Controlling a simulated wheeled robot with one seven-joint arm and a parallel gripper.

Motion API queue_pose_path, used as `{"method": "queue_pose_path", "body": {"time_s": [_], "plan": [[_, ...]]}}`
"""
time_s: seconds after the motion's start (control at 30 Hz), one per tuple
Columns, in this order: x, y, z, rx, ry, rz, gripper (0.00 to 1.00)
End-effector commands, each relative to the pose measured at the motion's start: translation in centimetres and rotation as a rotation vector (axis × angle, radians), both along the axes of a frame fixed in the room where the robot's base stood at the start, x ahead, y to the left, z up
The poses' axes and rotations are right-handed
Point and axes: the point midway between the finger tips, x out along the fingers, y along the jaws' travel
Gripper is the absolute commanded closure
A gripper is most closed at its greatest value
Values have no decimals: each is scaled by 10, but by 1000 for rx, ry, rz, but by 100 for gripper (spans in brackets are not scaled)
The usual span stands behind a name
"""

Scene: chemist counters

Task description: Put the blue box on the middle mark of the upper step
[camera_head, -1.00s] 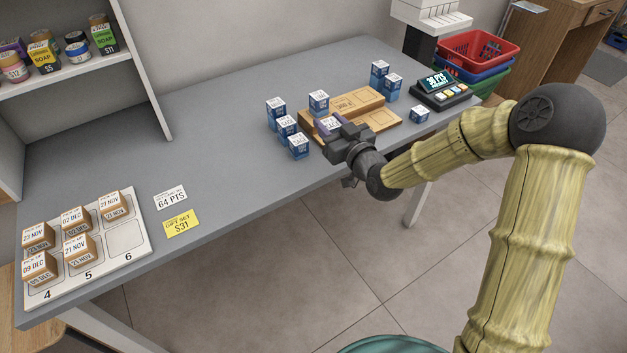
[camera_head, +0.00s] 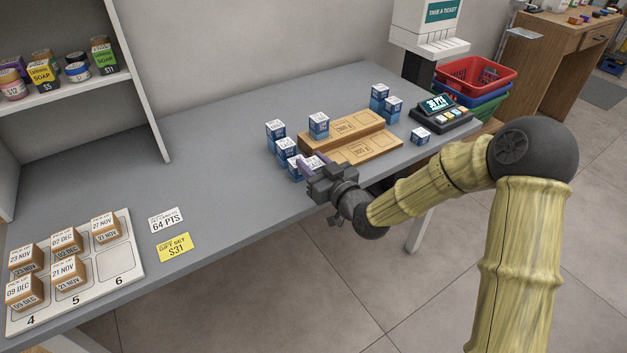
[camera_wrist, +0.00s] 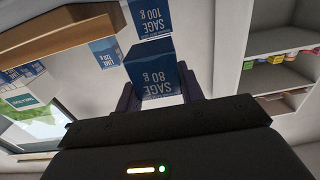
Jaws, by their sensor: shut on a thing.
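My gripper (camera_head: 318,172) is shut on a blue box, labelled SAGE 80 g in the wrist view (camera_wrist: 158,80). In the head view only part of this held box (camera_head: 313,162) shows, close beside the front-left blue boxes. The wooden two-step stand (camera_head: 365,150) is to the right of and behind my gripper. A blue box (camera_head: 318,125) stands at the left end of its upper step (camera_head: 350,128); the middle and right of that step look bare. The lower step is bare. A SAGE 100 g box (camera_wrist: 150,18) shows beyond the held box in the wrist view.
Blue boxes (camera_head: 275,137) stand in a row left of the stand. A terminal (camera_head: 440,112) sits at the right. The counter's middle left is clear.

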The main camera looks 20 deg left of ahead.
Motion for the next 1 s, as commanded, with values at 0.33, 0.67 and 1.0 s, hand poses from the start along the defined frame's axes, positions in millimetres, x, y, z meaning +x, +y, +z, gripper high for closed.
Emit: {"method": "queue_pose_path", "body": {"time_s": [0.33, 0.67, 1.0], "plan": [[0, 0, -7, 1, 2, 0, 86], [0, 0, -46, 1, -1, 0, 86], [0, 0, -49, 1, -2, 0, 86]]}}
